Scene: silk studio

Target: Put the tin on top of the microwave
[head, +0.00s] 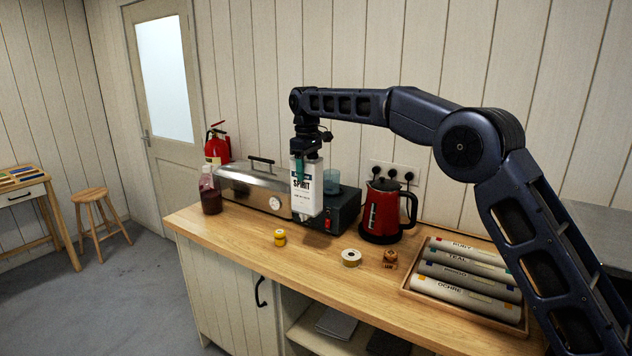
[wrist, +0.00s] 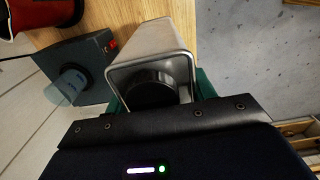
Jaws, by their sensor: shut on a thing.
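A white rectangular tin labelled "SPIRIT" (head: 307,197) hangs upright below my gripper (head: 299,166), in front of the appliances at the back of the counter. The gripper's green fingers are shut on its upper part. In the wrist view the tin (wrist: 151,52) shows its grey metal top rim and black cap between the fingers. The head view does not clearly show whether its base clears the counter. No microwave is recognisable; a steel lidded steamer-like box (head: 238,187) with a dial and a dark box with a red switch (head: 343,212) stand behind the tin.
A bluish clear cup (head: 331,182) stands on the dark box. A red kettle (head: 382,212) is right of it, a dark red bottle (head: 210,192) at left. A yellow item (head: 279,238), tape roll (head: 351,257), small brown item (head: 390,258) and roll tray (head: 465,318) lie in front.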

